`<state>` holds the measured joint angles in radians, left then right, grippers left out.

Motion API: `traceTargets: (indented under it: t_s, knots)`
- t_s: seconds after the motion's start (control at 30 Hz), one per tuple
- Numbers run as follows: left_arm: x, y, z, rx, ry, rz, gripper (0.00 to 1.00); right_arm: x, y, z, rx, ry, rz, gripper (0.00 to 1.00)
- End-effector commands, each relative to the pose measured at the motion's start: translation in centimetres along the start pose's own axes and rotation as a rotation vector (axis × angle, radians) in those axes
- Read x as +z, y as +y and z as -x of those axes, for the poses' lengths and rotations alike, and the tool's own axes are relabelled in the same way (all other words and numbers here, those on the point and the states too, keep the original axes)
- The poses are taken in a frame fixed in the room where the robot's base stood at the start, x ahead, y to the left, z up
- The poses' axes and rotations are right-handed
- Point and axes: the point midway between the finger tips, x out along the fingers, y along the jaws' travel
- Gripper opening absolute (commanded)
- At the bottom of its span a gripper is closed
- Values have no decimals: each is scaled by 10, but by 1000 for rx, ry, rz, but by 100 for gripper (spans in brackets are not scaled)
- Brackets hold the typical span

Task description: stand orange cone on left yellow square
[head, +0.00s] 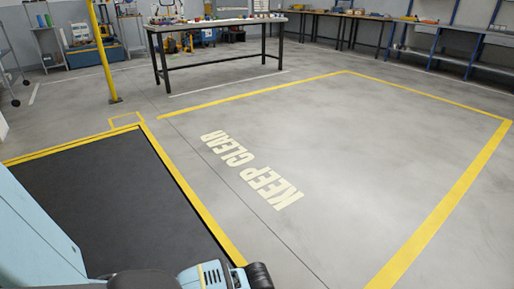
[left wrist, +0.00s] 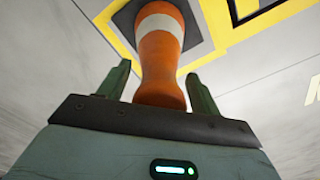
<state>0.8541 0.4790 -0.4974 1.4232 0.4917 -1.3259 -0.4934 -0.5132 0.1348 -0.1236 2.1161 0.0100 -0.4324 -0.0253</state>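The orange cone (left wrist: 158,55) has a white band and a dark square base (left wrist: 124,18). It shows only in the left wrist view, its narrow end towards my palm. My left gripper (left wrist: 158,70) has one finger on each side of this end. A gap seems to show on the left; contact is unclear. Yellow lines (left wrist: 228,30) show around the base; whether it touches the floor I cannot tell. In the head view, a small yellow square outline (head: 126,119) lies empty at the dark area's far corner. My right gripper is out of view.
A dark, yellow-edged floor area (head: 100,190) lies at the left. A yellow post (head: 104,50) stands beyond the square. A long workbench (head: 215,24) stands at the back. The floor marked KEEP CLEAR (head: 250,168) is bare.

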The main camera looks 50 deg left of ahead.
Motion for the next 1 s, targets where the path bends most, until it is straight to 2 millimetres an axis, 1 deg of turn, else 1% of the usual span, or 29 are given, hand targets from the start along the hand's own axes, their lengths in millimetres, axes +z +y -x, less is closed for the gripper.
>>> traceTargets:
  t_s: [0.17, 0.27, 0.37, 0.6, 0.7, 0.83, 1.0]
  knots:
    - [0, 0, 2, 0, 0, 0, 64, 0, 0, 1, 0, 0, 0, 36]
    - [0, 0, 10, -2, 2, -1, 64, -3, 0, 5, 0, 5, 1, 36]
    - [0, -1, 26, -3, 2, -1, 64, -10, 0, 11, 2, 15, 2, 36]
    - [0, -1, 76, -3, 3, 0, 64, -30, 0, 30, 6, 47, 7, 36]
    - [-1, -1, 93, -3, 3, 0, 64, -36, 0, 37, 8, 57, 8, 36]
    - [0, -1, 110, -3, 2, 0, 64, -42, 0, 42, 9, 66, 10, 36]
    - [0, 0, 122, 0, 1, 0, 64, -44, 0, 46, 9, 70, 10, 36]
